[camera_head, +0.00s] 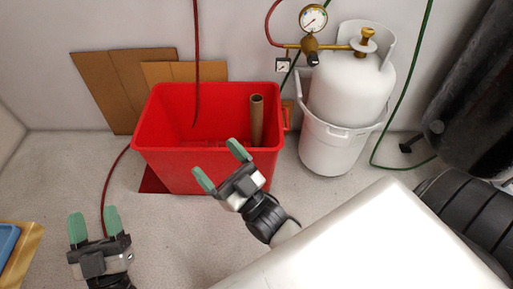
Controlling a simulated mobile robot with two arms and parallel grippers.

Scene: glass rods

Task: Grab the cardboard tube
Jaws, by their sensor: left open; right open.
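The brown cardboard tube (257,122) stands upright, slightly tilted, inside the red bin (165,163) at its right side. Its lower end is hidden behind the bin's front wall. My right gripper (221,167) is open and empty in front of the bin, to the left of and below the tube in the picture, apart from it. My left gripper (95,227) is open and empty at the lower left, over the floor, well away from the tube.
A white gas cylinder (350,85) with a gauge (313,18) stands in a white bucket (330,155) right of the bin. Flat cardboard sheets (110,80) lean on the wall behind. Red and green hoses hang nearby. A blue tray (8,243) is at far left.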

